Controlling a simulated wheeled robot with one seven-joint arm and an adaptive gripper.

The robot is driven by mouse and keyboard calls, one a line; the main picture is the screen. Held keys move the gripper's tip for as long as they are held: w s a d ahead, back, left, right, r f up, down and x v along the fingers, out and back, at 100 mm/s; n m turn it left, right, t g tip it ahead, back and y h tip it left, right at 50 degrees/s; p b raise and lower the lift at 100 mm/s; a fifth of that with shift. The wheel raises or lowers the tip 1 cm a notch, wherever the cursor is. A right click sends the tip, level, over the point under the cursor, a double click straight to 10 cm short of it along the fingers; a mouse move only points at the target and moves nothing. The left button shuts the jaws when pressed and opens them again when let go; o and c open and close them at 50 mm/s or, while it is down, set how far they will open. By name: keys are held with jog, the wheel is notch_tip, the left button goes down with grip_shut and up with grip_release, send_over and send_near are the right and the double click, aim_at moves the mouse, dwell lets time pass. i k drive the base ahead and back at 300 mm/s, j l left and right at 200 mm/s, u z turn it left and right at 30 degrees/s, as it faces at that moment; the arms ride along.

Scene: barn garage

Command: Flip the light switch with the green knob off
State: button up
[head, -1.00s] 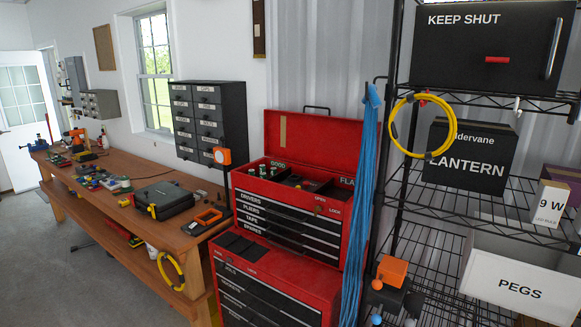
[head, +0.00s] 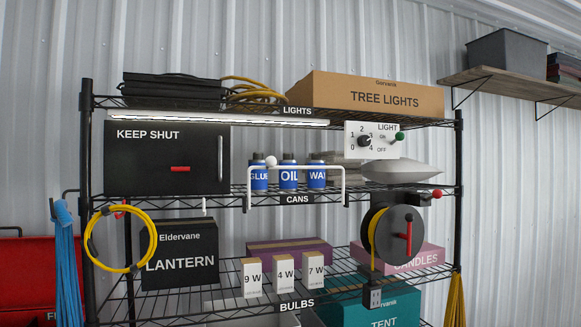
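The light switch with the green knob (head: 399,136) is on a white panel (head: 354,151) at the upper right of the black wire shelf in the head view. The panel reads LIGHT, with ON above and OFF below beside the green knob. The knob sits at the upper end, nearer ON. A black dial (head: 364,141) with numbers 0 to 4 is on the same panel, left of the knob. My gripper is not in view.
Below the panel are a grey dish-like object (head: 402,172) and a reel with yellow cord (head: 398,234). A white rail (head: 296,168) fronts the blue cans, left of the panel. A TREE LIGHTS box (head: 365,95) sits above. A wooden wall shelf (head: 515,84) juts out at right.

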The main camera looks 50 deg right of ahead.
aim_at(398, 136)
jog(key=z, duration=2.35)
jog(key=i+l, duration=0.1)
jog(key=l, duration=0.3)
jog(key=i+l, duration=0.1)
jog(key=l, duration=0.25)
jog(key=i+l, duration=0.1)
jog(key=l, duration=0.3)
jog(key=i+l, duration=0.15)
jog(key=l, duration=0.2)
jog(key=u, duration=1.7)
